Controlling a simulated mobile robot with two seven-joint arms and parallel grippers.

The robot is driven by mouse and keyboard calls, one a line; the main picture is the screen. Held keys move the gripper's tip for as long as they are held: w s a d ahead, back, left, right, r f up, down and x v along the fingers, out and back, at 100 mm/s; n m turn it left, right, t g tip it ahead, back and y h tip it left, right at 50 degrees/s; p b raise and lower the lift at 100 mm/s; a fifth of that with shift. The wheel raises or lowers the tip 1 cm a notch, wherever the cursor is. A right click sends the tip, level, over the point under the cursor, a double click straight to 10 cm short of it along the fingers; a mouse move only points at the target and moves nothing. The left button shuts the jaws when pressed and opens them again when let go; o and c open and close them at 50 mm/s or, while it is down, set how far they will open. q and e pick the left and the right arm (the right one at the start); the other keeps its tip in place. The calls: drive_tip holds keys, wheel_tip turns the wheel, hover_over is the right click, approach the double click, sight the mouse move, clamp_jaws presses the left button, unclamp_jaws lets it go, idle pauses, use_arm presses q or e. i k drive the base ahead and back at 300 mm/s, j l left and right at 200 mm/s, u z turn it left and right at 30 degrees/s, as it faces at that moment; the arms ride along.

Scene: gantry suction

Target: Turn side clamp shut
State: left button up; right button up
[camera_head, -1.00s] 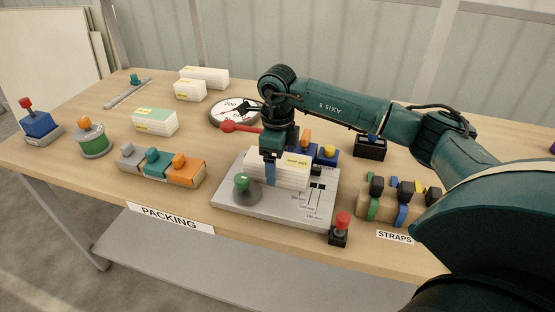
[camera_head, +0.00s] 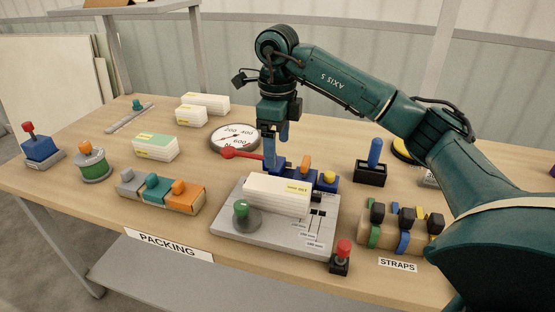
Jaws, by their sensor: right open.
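My right gripper (camera_head: 276,148) hangs down with its blue fingers apart, behind and above a white box (camera_head: 272,196) with a yellow label. It appears empty. The box lies on a grey plate (camera_head: 262,240). A green-topped knob on a round grey base (camera_head: 241,212) stands at the plate's front left, close to the box; it may be the side clamp, but I cannot tell its turn state. Behind the box are blue blocks with an orange knob (camera_head: 306,163) and a yellow knob (camera_head: 328,177). A red lever (camera_head: 240,155) points left there. My left gripper is out of view.
A round dial (camera_head: 234,136) lies behind the plate. A red-topped knob (camera_head: 343,250) stands at its front right corner. Strap pieces (camera_head: 403,230) and a black holder with a blue handle (camera_head: 371,170) are to the right. Grey, teal and orange blocks (camera_head: 160,189) are left.

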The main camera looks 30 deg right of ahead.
sight(245, 220)
drive_tip(key=k+j, duration=0.8)
drive_tip(key=k, duration=0.05)
